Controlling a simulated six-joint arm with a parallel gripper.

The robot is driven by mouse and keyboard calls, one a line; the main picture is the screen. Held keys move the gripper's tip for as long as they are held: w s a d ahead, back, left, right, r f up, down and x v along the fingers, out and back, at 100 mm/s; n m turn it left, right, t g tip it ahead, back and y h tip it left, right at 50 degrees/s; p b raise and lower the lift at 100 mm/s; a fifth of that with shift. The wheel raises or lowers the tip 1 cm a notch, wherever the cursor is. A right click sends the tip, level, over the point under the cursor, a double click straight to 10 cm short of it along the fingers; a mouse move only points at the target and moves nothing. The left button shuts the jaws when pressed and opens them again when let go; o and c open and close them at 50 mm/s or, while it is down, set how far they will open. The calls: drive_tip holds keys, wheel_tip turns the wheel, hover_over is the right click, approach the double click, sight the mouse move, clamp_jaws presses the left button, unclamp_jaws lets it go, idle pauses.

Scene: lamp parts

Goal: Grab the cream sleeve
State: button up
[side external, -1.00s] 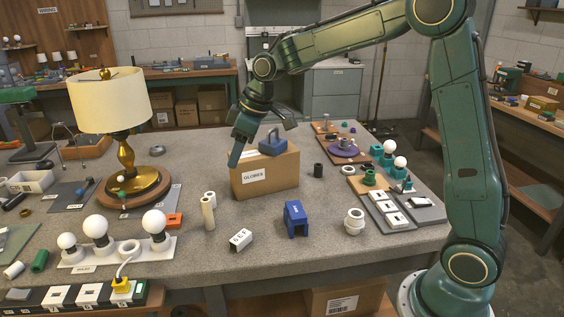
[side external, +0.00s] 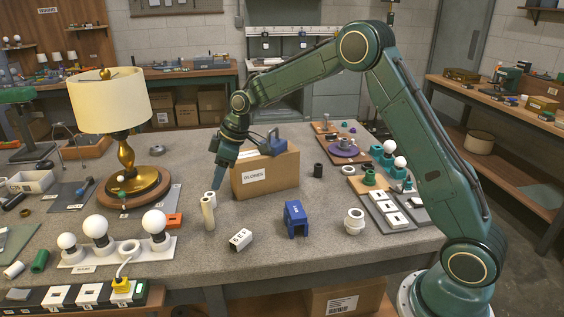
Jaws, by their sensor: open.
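A tall cream sleeve (side external: 208,215) stands upright on the grey table, left of the blue U-shaped block. A second pale tube top (side external: 210,196) shows right behind it, partly hidden, and I cannot tell whether the two touch. My gripper (side external: 219,183) points down just above and behind the sleeves, near the left end of the GLOBES box. It is open and nothing shows between its fingers. One finger is clear in view; the other is hard to make out.
The cardboard GLOBES box (side external: 265,175) stands close to the right of my gripper. The blue block (side external: 296,219), a white labelled block (side external: 239,239) and a white socket (side external: 354,221) stand in front and to the right. The bulb rack (side external: 120,251) and lamp (side external: 122,140) are left.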

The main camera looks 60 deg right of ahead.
hover_over(204, 213)
drive_tip(key=s+d, duration=0.1)
drive_tip(key=d, duration=0.2)
wheel_tip(204, 213, down, 6)
drive_tip(key=shift+a+f, duration=0.25)
drive_tip(key=shift+f, duration=0.2)
drive_tip(key=shift+x, duration=2.6)
drive_tip(key=shift+a, duration=0.2)
drive_tip(key=shift+r, duration=0.1)
clamp_jaws()
